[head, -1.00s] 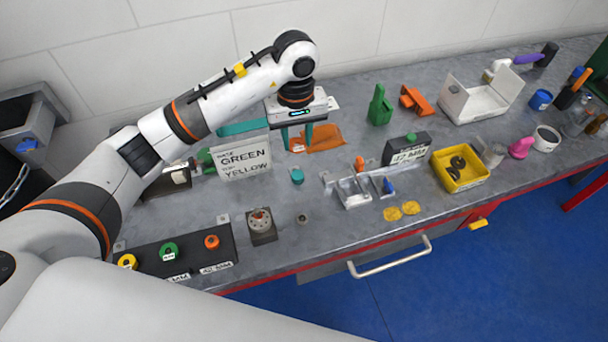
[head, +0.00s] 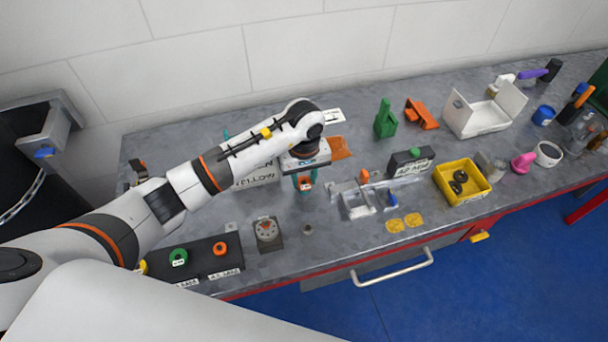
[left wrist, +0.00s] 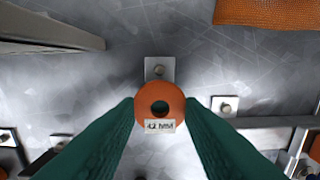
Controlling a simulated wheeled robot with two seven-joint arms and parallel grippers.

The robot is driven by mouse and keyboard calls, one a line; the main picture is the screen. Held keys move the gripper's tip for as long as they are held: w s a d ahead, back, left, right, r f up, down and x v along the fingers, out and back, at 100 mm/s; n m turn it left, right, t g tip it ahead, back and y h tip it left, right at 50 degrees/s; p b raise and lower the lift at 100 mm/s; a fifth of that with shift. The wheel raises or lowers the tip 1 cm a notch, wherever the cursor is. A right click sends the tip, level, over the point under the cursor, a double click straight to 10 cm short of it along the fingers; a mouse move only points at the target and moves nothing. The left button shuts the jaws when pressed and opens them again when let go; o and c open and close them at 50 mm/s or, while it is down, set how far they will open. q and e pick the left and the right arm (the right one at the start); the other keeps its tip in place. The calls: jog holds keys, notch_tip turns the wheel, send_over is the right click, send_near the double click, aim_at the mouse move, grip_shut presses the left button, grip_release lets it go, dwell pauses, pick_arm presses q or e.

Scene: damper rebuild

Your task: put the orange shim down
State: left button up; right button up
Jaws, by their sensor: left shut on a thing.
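The orange shim (left wrist: 148,95) is a ring with a dark centre hole and a white printed label on its near side. My left gripper (left wrist: 159,112) is shut on it, with one green finger on each side. In the head view the left gripper (head: 305,184) points down over the bench left of the metal tray, with the shim (head: 307,183) between its fingertips. In the wrist view, metal tabs with bolts (left wrist: 159,69) show around the shim. What lies directly under the shim is hidden, and I cannot tell whether it touches anything. My right gripper is not in view.
A black rack (head: 205,268) with green and orange rings stands at front left. A metal tray (head: 357,212), black labelled block (head: 409,168) and yellow bin (head: 470,197) stand to the right. A white lettered sign (head: 258,178) is partly behind my arm. An orange cloth (head: 341,147) lies behind the gripper.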

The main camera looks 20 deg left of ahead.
aim_at(304, 185)
pick_arm(q)
jog(key=shift+f, duration=0.15)
jog(key=o, duration=1.1)
jog(key=shift+r, duration=0.3)
jog(key=shift+r+b, duration=1.75)
jog(key=shift+r, duration=4.15)
